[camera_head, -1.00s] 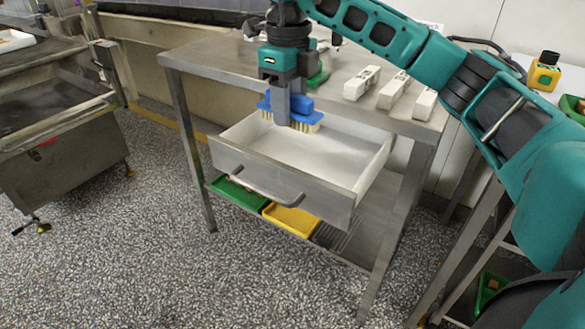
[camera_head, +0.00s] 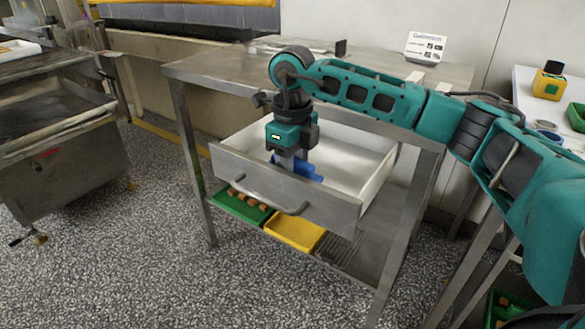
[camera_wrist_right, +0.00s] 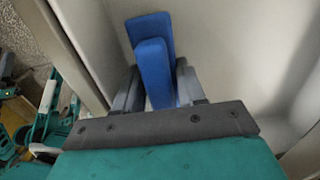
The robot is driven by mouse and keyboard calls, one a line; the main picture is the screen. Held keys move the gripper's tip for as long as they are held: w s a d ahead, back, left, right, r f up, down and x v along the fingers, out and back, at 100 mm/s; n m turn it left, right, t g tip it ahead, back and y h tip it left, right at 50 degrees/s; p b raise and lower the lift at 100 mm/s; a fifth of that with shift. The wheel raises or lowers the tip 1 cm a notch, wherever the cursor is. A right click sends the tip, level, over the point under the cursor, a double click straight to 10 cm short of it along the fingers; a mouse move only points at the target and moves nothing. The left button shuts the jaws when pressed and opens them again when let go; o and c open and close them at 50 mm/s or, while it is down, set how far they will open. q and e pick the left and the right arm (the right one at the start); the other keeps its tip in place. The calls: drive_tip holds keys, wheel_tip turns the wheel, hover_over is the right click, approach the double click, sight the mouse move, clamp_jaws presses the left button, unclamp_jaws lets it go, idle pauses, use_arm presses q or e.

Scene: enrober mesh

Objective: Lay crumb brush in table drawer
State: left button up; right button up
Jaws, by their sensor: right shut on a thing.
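The crumb brush (camera_head: 308,171) has a blue body and shows low inside the open table drawer (camera_head: 350,160), near its front panel. My right gripper (camera_head: 291,165) points down into the drawer and is shut on the brush. In the right wrist view the blue brush (camera_wrist_right: 154,62) sits between the fingers of the right gripper (camera_wrist_right: 157,92), with the drawer's pale floor behind it. The bristles are hidden, so I cannot tell whether they touch the floor. My left gripper is not in view.
The drawer sticks out of a steel table (camera_head: 215,70). Below are a green tray (camera_head: 240,207), a yellow tray (camera_head: 295,233) and a wire rack (camera_head: 340,247). A sign (camera_head: 426,47) stands on the tabletop. The drawer's right half is clear.

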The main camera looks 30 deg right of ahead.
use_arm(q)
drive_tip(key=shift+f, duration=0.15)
use_arm(e)
drive_tip(key=o, duration=0.9)
drive_tip(key=shift+f, duration=0.15)
wheel_tip(320, 180, up, 11)
drive_tip(key=p, duration=0.3)
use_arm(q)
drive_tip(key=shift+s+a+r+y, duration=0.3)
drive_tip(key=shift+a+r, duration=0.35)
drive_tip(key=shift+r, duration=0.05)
use_arm(e)
drive_tip(key=shift+r, duration=0.7)
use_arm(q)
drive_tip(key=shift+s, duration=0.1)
use_arm(e)
drive_tip(key=shift+s+f, duration=0.1)
